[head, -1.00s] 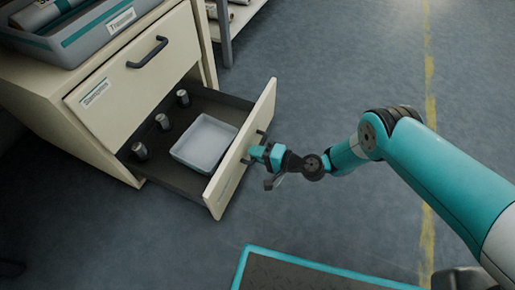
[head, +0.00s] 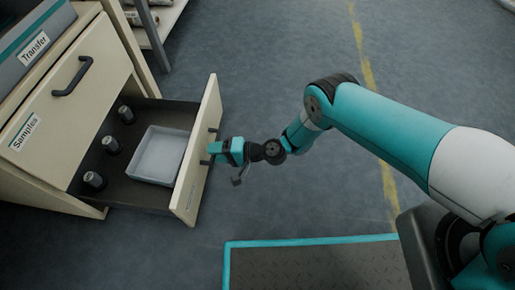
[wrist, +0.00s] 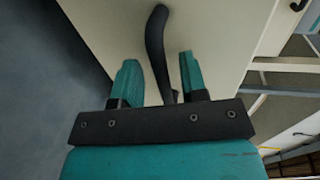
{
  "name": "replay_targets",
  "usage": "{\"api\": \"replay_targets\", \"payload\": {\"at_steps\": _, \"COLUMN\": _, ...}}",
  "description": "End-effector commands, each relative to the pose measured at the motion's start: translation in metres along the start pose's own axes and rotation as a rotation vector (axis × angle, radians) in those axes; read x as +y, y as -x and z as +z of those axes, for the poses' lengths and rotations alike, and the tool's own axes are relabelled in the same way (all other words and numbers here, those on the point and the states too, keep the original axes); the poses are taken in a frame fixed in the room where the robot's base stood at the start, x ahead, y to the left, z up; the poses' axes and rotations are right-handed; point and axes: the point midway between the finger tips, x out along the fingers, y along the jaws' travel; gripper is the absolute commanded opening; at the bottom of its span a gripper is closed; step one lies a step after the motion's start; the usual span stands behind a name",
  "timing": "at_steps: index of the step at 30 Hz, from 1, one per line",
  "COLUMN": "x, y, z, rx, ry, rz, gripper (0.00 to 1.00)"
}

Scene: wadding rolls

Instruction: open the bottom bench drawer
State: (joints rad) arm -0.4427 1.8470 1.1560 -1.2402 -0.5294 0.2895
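The bottom bench drawer (head: 141,191) stands pulled out from the cream bench, its inside showing. Its cream front (head: 201,165) has a black bar handle, which shows in the wrist view (wrist: 156,45). My gripper (head: 214,149) is at this handle in the head view. In the wrist view its two teal fingers (wrist: 160,80) stand apart on either side of the handle, with gaps visible beside the bar. The drawer holds a pale tray (head: 160,155) and three small dark cylinders with grey tops (head: 111,145).
Above is a shut drawer labelled Samples (head: 68,112), with a grey bin labelled Transfer (head: 38,38) on the bench top. A shelf rack (head: 158,25) stands behind. A dark, teal-edged platform (head: 310,268) lies in front.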

Motion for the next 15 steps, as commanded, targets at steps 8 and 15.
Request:
{"api": "replay_targets", "payload": {"at_steps": 8, "x": -0.006, "y": 0.067, "z": -0.002, "rx": 0.007, "ry": -0.008, "rz": 0.001, "gripper": 0.4}}
{"api": "replay_targets", "payload": {"at_steps": 15, "x": -0.005, "y": 0.125, "z": -0.001, "rx": 0.006, "ry": -0.007, "rz": -0.001, "gripper": 0.4}}
